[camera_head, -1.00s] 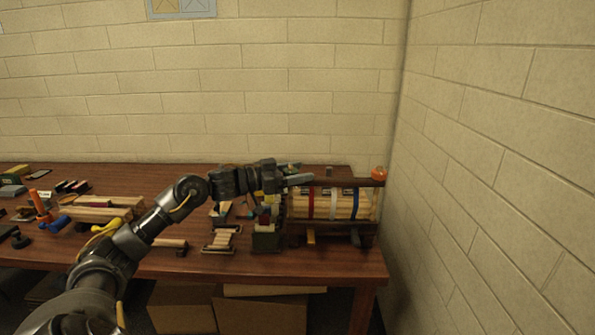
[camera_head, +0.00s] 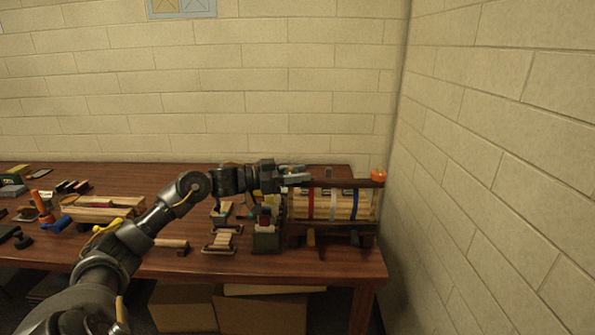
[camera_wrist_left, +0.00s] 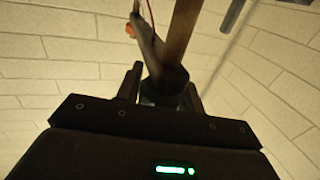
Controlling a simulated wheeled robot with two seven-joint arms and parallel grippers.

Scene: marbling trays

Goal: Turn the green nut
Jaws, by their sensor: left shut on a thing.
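A wooden frame with a dark top bar (camera_head: 345,183) stands at the right end of the table. An orange nut (camera_head: 378,175) sits at the bar's right end. My left gripper (camera_head: 298,180) is at the bar's left end. In the left wrist view its fingers (camera_wrist_left: 161,90) are shut on a dark round piece (camera_wrist_left: 163,84) at the end of the bar (camera_wrist_left: 180,40). This fits the green nut, though its colour is too dark to be sure. The head view hides most of it behind the gripper. My right gripper is not in view.
Wooden rolls with red, blue and white bands (camera_head: 335,205) fill the frame. A small dark stand (camera_head: 265,241) is left of it. A slatted piece (camera_head: 221,241) and several tools lie further left. The wall (camera_head: 480,180) is close on the right.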

